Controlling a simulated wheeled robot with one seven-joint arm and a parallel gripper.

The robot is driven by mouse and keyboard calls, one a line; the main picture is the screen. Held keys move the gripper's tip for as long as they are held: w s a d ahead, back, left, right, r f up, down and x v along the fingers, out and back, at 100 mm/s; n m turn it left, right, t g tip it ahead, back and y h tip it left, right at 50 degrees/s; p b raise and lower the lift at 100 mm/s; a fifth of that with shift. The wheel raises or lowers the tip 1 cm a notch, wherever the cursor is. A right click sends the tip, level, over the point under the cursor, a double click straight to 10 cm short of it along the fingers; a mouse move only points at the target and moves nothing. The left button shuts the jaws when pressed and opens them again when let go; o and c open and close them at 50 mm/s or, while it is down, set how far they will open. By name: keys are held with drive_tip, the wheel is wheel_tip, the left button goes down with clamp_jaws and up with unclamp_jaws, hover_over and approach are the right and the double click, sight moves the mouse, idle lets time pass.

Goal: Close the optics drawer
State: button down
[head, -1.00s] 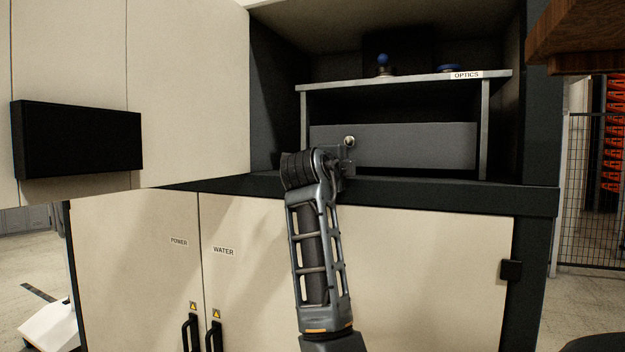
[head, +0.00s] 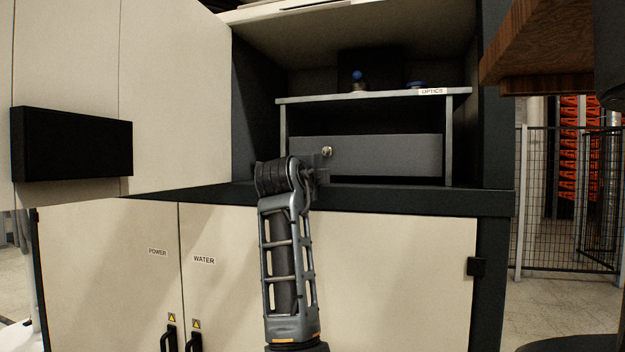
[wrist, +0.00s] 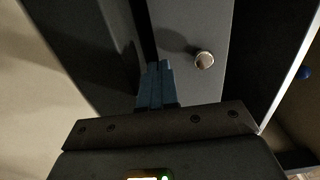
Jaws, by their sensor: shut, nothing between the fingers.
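The optics drawer has a grey front (head: 390,155) with a round metal knob (head: 327,151), under a metal shelf with an OPTICS label (head: 432,91). The front sits between the shelf's legs with a dark gap above it; how far it stands out is hard to tell. My gripper (head: 323,170) is at the left part of the front, just below the knob. In the wrist view my fingers (wrist: 157,82) are shut and empty, close to the drawer front (wrist: 205,25) and beside the knob (wrist: 204,60). Whether they touch the front is unclear.
A blue-topped item (head: 358,80) and a flat blue item (head: 417,84) stand on the shelf. An open cream cabinet door (head: 175,85) with a black box is at left. Lower doors marked POWER and WATER are below. A wooden top (head: 535,50) juts in at upper right.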

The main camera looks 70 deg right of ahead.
drive_tip(key=a+b, duration=0.2)
drive_tip(key=a, duration=0.8)
drive_tip(key=shift+s+a, duration=0.15)
drive_tip(key=shift+a, duration=0.05)
